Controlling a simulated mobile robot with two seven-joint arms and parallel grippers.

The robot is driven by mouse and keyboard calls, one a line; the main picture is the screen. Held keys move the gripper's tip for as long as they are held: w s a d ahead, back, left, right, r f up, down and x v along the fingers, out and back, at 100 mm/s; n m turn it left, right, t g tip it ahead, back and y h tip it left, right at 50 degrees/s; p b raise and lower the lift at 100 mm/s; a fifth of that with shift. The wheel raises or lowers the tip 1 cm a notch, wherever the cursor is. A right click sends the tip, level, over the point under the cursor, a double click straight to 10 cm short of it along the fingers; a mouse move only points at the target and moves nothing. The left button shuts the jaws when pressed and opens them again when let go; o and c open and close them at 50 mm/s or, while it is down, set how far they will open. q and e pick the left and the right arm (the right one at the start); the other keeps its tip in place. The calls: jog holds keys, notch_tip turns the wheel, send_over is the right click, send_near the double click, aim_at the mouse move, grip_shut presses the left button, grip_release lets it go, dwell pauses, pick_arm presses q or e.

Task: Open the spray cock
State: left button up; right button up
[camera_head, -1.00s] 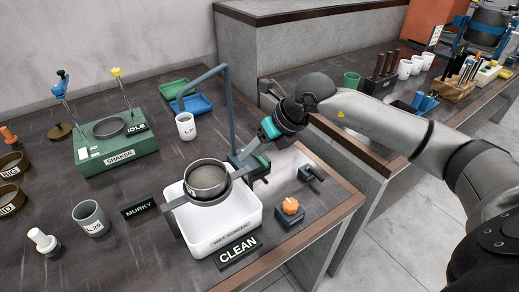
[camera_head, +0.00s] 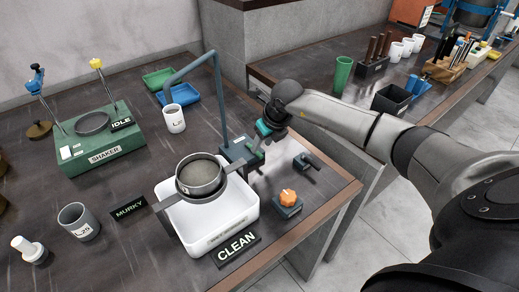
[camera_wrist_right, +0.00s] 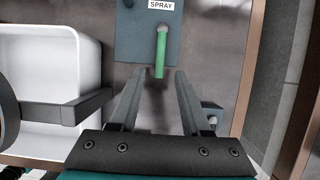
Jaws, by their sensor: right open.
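The spray cock is a green lever (camera_wrist_right: 160,52) on a dark block (camera_wrist_right: 130,38) with a white SPRAY label in the right wrist view. The lever points toward my right gripper (camera_wrist_right: 158,80). That gripper is open, its two fingers either side of the lever's near end, with nothing visibly clamped. In the head view, my right gripper (camera_head: 255,157) is at the right side of the block (camera_head: 238,150) that carries the tall bent blue-grey pipe (camera_head: 218,95). The lever is mostly hidden there. My left gripper is out of view.
A white basin (camera_head: 250,210) with a sieve (camera_head: 200,177) across it stands left of the gripper. An orange knob (camera_head: 288,197) and a small dark valve (camera_head: 305,162) are close on the right. CLEAN (camera_head: 237,247) and MURKY (camera_head: 129,208) signs stand nearby.

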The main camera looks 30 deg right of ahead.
aim_at(258, 152)
jog(key=shift+x, duration=1.85)
grip_shut()
